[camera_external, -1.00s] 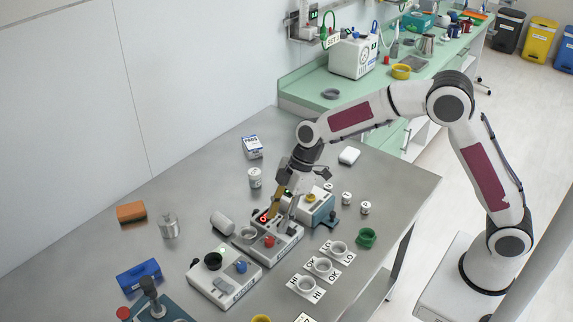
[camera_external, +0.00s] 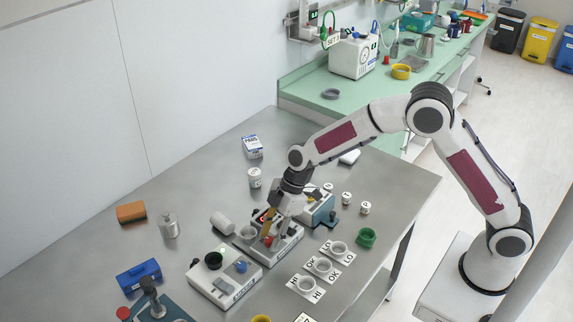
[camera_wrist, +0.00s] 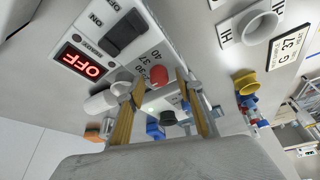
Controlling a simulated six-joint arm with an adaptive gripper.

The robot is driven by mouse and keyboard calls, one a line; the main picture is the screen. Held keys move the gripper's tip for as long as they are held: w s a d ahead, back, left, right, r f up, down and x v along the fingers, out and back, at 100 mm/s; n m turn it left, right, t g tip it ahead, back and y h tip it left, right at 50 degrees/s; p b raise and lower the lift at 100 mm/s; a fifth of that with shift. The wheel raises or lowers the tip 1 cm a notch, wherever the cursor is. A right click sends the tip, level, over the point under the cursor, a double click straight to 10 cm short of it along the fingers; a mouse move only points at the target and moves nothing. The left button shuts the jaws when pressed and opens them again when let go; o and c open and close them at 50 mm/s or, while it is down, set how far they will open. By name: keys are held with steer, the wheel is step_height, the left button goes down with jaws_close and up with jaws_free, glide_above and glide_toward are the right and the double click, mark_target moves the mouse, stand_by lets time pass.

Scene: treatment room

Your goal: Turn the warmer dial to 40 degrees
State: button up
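The warmer (camera_external: 289,244) is a light grey box on the steel table. Its red dial (camera_wrist: 159,76) shows in the wrist view with 30, 37 and 40 marked beside it; the pointer's exact setting is too small to read. A black rocker switch (camera_wrist: 122,34) marked ON and a display (camera_wrist: 82,62) with red OFF letters are on the same panel. My gripper (camera_wrist: 162,86) is open, its yellow fingers apart with the dial showing between the tips. Contact cannot be told. In the external view my gripper (camera_external: 270,236) is low over the warmer and partly covers the dial.
A second grey unit (camera_external: 224,277) with black and blue knobs stands just left of the warmer. A blue-and-white device (camera_external: 318,210) is close behind. Cards (camera_external: 305,287) with white rings lie to the right.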

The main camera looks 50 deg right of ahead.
jaws_close()
